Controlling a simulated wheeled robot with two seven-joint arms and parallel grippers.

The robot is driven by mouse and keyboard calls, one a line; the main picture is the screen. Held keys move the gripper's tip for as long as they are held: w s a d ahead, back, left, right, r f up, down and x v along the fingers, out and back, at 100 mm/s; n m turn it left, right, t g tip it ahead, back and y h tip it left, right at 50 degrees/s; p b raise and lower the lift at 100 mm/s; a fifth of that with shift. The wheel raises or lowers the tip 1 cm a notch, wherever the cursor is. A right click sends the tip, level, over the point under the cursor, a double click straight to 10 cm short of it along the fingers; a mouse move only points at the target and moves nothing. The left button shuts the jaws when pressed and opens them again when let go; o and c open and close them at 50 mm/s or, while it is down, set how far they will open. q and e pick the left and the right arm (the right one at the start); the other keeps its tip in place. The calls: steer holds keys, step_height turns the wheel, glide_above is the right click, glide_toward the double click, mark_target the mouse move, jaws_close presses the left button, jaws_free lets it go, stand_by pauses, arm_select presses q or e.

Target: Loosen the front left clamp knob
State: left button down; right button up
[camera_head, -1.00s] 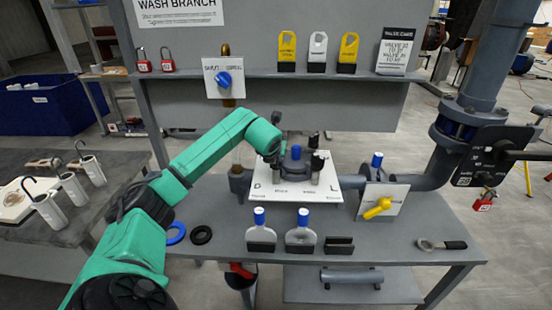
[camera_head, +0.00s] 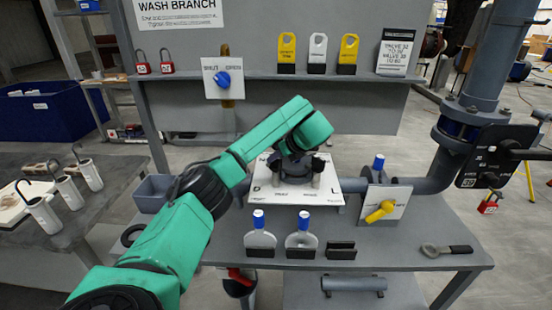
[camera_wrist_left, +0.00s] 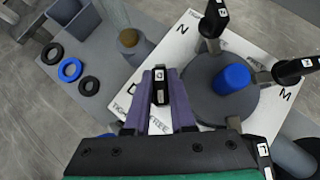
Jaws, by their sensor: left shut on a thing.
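The front left clamp knob (camera_wrist_left: 160,92), a black knob with a white mark on top, sits near the D corner of the white plate (camera_wrist_left: 212,31). My left gripper (camera_wrist_left: 162,82) is shut on it, with a purple finger on each side. The round grey lid (camera_wrist_left: 207,100) with a blue cap (camera_wrist_left: 231,79) is beside it. Other black clamp knobs stand around the lid, at the back (camera_wrist_left: 214,20), right (camera_wrist_left: 292,70) and lower edge (camera_wrist_left: 265,155). In the head view my left arm hides the held knob; the white plate (camera_head: 262,202) shows. My right gripper is out of view.
A yellow-handled valve (camera_head: 380,211) stands right of the plate. Blue-capped holders (camera_head: 259,240) stand in front. A grey bin (camera_head: 152,192) is at the left. Rings (camera_wrist_left: 70,69) lie left of the plate in the wrist view. A spoon-like tool (camera_head: 446,249) lies front right.

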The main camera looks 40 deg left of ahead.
arm_select(q)
steer(key=shift+n+g, duration=0.4)
steer(key=shift+n, duration=0.1)
steer(key=c, duration=0.8)
jaws_free()
steer(key=shift+o, duration=0.2)
steer(key=shift+d, duration=0.1)
steer(key=v, duration=1.4)
steer(key=shift+d+r, duration=0.1)
